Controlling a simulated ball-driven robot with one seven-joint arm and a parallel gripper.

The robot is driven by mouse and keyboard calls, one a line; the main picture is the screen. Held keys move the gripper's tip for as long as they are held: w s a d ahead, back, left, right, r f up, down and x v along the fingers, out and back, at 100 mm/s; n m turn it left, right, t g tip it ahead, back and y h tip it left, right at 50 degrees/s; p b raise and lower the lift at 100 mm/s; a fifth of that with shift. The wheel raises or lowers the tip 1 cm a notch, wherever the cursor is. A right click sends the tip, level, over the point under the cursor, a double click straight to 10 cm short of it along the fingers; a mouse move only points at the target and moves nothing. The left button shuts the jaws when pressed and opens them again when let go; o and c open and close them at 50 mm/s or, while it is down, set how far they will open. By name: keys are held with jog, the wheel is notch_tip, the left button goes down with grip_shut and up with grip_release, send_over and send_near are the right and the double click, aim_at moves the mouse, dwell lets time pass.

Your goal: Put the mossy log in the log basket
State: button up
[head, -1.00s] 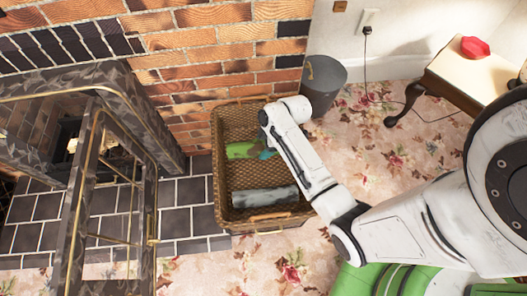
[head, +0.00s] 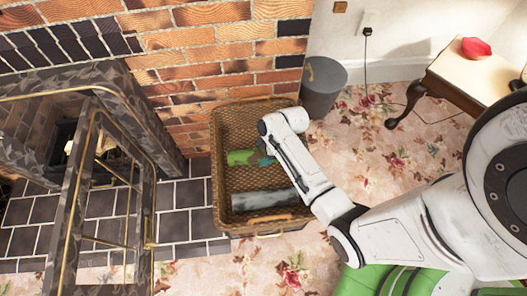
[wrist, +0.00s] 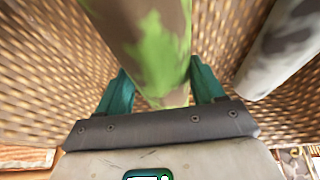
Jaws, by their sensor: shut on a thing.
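The mossy log, green and brown, shows in the head view (head: 240,157) inside the woven log basket (head: 217,165). In the wrist view the mossy log (wrist: 152,45) runs between the two teal fingers of my gripper (wrist: 160,84), which is shut on its near end. In the head view my gripper (head: 265,159) is at the log's right end, partly hidden by my arm. The basket weave surrounds the log in the wrist view. I cannot tell whether the log touches the basket floor.
A grey mottled log (head: 262,198) lies in the basket's near part, beside the mossy log. A grey bucket (head: 323,88) stands behind the basket to the right. The fireplace screen (head: 110,200) is to the left, and a small table (head: 470,72) is at the far right.

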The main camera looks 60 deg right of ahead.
jog(key=shift+f, duration=0.25)
jog(key=shift+s+a+f, duration=0.1)
jog(key=shift+a+f, duration=0.05)
jog(key=shift+f, duration=0.05)
jog(key=o, duration=1.5)
jog(key=shift+s+f, duration=0.15)
jog(key=shift+r, duration=0.45)
jog(key=p+v, duration=0.4)
jog(key=v, duration=0.8)
jog(key=shift+s+a+r+m+g+h, duration=0.4)
jog(key=shift+s+a+r+m, duration=1.05)
jog(key=shift+a, duration=0.75)
jog(key=shift+s+a+r+m+g+h, duration=0.45)
jog(key=shift+s+a+r+m, duration=0.7)
jog(key=shift+s+a, duration=0.8)
jog(key=shift+s+a+r+m+g+h, duration=0.25)
jog(key=shift+s+a+r+m+g, duration=0.3)
jog(key=shift+s+a+r+m, duration=1.3)
